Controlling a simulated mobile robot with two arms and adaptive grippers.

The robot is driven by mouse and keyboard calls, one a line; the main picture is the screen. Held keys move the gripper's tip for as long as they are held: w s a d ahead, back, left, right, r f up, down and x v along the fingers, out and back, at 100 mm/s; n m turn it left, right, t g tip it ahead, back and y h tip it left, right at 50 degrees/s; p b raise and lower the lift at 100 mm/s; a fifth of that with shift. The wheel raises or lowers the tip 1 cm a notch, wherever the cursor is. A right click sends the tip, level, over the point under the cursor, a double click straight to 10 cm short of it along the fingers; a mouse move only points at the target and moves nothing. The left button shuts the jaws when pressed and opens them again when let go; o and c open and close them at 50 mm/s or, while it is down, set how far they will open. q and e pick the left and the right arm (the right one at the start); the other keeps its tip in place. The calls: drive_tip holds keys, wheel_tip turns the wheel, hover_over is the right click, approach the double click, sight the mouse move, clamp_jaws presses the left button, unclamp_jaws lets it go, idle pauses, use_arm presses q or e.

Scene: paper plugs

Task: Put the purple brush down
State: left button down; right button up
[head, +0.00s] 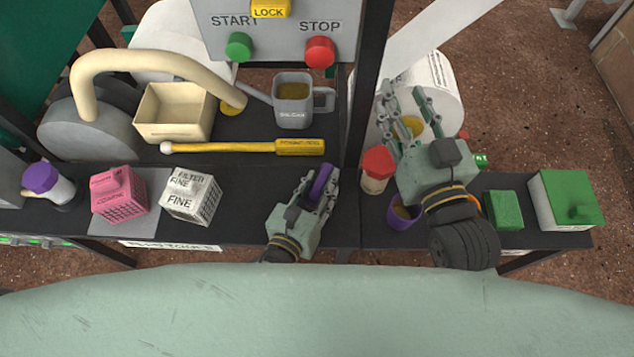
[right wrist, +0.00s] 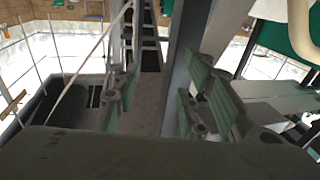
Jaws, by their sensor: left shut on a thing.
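The purple brush (head: 321,184) is between the fingers of my left gripper (head: 316,190), low over the dark bench shelf (head: 245,225) near its middle. My left gripper is shut on it; the fingers hide part of the brush, and I cannot tell whether it touches the shelf. My right gripper (head: 405,107) is raised over the right part of the bench, its fingers apart and nothing between them. The right wrist view also shows its spread, empty fingers (right wrist: 155,100).
A pink box (head: 118,195), a white FILTER FINE box (head: 190,196) and a purple-capped jar (head: 47,182) stand at left. A red-capped jar (head: 376,168), purple cup (head: 403,212), green sponge (head: 503,209) and green-lidded box (head: 565,200) stand at right. A yellow-handled rod (head: 245,147) lies behind.

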sight(313, 199)
drive_tip(key=shift+r, duration=0.3)
use_arm(q)
drive_tip(key=shift+f, duration=0.1)
drive_tip(key=c, duration=1.2)
unclamp_jaws()
use_arm(e)
drive_tip(key=shift+a+r+t, duration=0.1)
drive_tip(key=shift+r+t, duration=0.3)
drive_tip(key=shift+r, duration=0.05)
use_arm(q)
drive_tip(key=shift+v, duration=0.95)
drive_tip(key=v, duration=0.4)
drive_tip(key=shift+s+f+b, duration=0.1)
drive_tip(key=shift+b, duration=0.3)
drive_tip(key=v, duration=0.2)
drive_tip(key=b+v, duration=0.1)
drive_tip(key=v, duration=0.3)
drive_tip(key=shift+r, duration=0.25)
use_arm(e)
drive_tip(key=s+r+t+y, duration=0.2)
drive_tip(key=r+t, duration=0.3)
drive_tip(key=r, duration=0.4)
drive_tip(key=shift+s+a, duration=0.2)
drive_tip(key=shift+s, duration=0.4)
